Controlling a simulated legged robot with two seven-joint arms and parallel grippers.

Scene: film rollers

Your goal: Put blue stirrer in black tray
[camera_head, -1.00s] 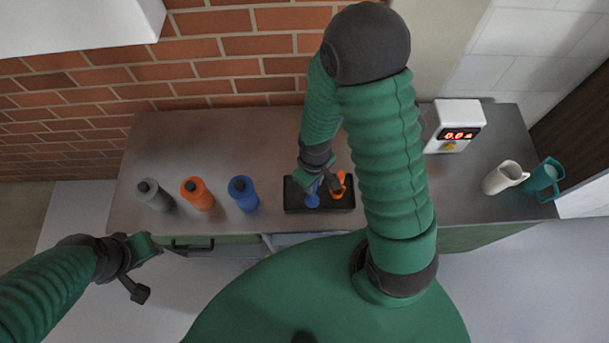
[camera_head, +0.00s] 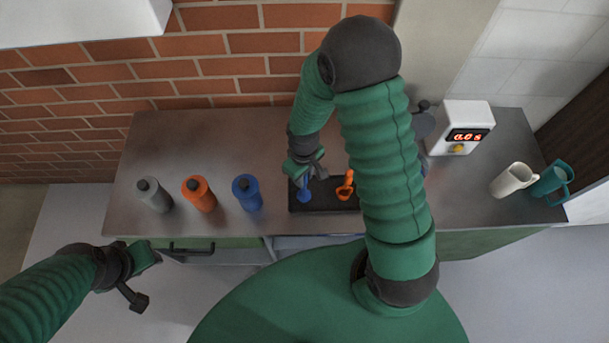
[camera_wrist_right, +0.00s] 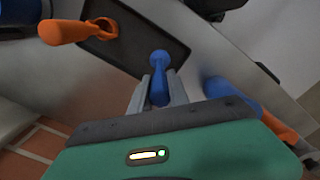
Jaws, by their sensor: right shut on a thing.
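The black tray (camera_head: 330,205) lies on the counter and also shows in the wrist view (camera_wrist_right: 135,45). My right gripper (camera_head: 303,174) is shut on the blue stirrer (camera_head: 305,194), whose round end hangs down over the left part of the tray. In the wrist view, the blue stirrer (camera_wrist_right: 158,70) sits between the fingers (camera_wrist_right: 157,95), its round end over the tray's edge area. I cannot tell whether it touches the tray. An orange stirrer (camera_head: 346,185) stands tilted in the tray's right part. My left gripper (camera_head: 147,275) is open and empty, in front of the counter.
The counter's back left (camera_head: 220,140) is clear.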

